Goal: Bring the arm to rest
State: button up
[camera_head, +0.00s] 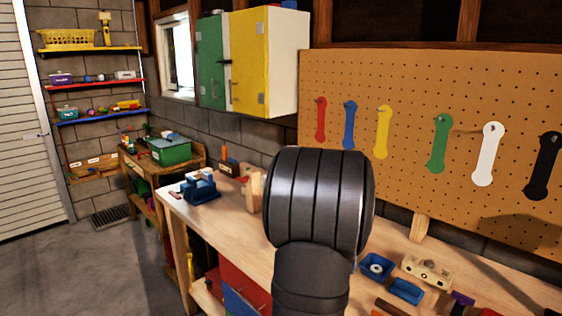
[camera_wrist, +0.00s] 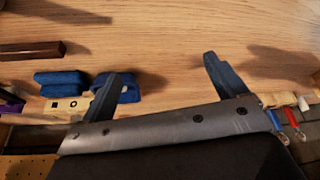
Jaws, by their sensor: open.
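My gripper (camera_wrist: 168,87) shows in the wrist view with its two dark fingers spread wide apart. Nothing is between the fingers; only bare wooden bench top shows there. The fingers appear to be above the workbench (camera_wrist: 180,40), and I cannot tell the exact height. In the head view my dark, ribbed arm rises in front of the workbench (camera_head: 232,222) and hides part of it. The gripper itself is hidden or out of frame in that view.
Blue trays (camera_head: 376,267) and a cream block (camera_head: 427,270) lie on the bench right of my arm. A blue vise (camera_head: 201,188) stands at its left end. Behind is a pegboard (camera_head: 420,80) with coloured wrench shapes; a yellow cabinet (camera_head: 250,62) hangs left. Floor (camera_head: 110,265) is clear at left.

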jog(key=shift+n+y, duration=0.3)
jog(key=shift+n, duration=0.6)
jog(key=a, duration=0.4)
jog(key=w+a+f, duration=0.1)
jog(key=a, duration=0.4)
jog(key=a+f, duration=0.1)
jog(key=a, duration=0.4)
jog(key=shift+w+f, duration=0.15)
jog(key=shift+w, duration=0.2)
jog(key=s+d+r+m, duration=0.1)
jog(key=d, duration=0.9)
jog(key=s+d+r+m, duration=0.1)
jog(key=s+d+r, duration=0.1)
jog(key=d, duration=0.8)
jog(key=shift+s+r+m+h, duration=0.15)
jog(key=shift+s+m+h, duration=0.15)
jog(key=shift+h, duration=0.1)
jog(key=shift+w+a, duration=0.1)
jog(key=shift+a, duration=0.05)
